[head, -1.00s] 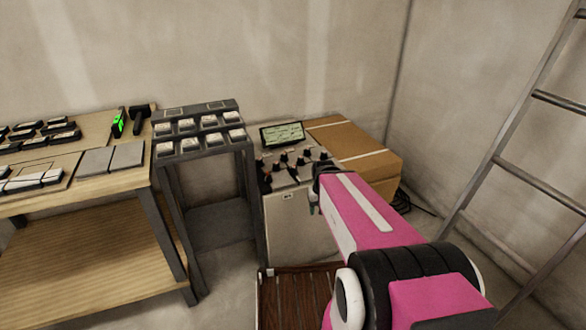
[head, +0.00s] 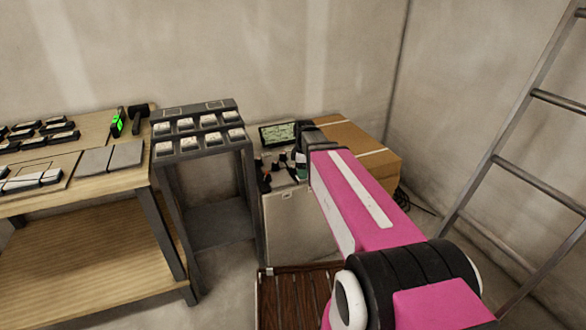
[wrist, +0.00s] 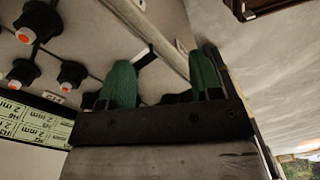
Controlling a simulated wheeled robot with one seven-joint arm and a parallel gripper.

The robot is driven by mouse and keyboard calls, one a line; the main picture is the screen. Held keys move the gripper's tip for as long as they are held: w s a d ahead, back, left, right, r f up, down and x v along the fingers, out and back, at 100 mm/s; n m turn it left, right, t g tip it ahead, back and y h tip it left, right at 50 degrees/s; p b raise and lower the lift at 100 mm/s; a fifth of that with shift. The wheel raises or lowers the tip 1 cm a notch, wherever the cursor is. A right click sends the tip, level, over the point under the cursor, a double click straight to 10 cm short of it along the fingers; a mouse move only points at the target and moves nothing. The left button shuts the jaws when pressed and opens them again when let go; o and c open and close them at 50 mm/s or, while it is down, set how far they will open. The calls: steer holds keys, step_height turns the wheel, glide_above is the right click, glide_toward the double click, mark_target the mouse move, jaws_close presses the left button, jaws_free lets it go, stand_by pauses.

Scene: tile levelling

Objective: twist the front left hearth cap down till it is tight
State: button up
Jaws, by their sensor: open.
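The hearth cabinet (head: 295,225) stands in the middle of the head view, with several dark caps on its top. One dark cap (head: 265,182) shows at its front left in the head view. The wrist view shows three black caps with orange-red centres, including one at the upper left (wrist: 28,34) and one nearer my fingers (wrist: 72,73). I cannot tell which of these is the front left one. My gripper (wrist: 163,80) has two green fingers spread apart over the top. A dark shape shows between and behind them, and I cannot tell if it is a cap.
A lit screen (head: 278,134) stands at the back of the cabinet. A cardboard box (head: 365,150) is behind my arm. A dark rack of small tiles (head: 200,130) and a wooden bench (head: 70,170) stand left. A ladder (head: 510,165) leans right. A slatted wooden platform (head: 290,295) lies in front.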

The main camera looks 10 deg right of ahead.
mark_target(293, 167)
steer(key=w+a+r+n, duration=0.1)
steer(key=w+r+n, duration=0.1)
steer(key=n, duration=0.1)
steer(key=w+a+r+n, duration=0.1)
steer(key=w+r+n, duration=0.1)
steer(key=w+n, duration=0.1)
steer(key=w+a+r+n, duration=0.1)
steer(key=w+r+n, duration=0.1)
steer(key=shift+w+a+r+n, duration=0.2)
steer(key=shift+w+r+n, duration=0.1)
steer(key=shift+r+n, duration=0.1)
steer(key=shift+f, duration=5.45)
steer(key=c, duration=0.9)
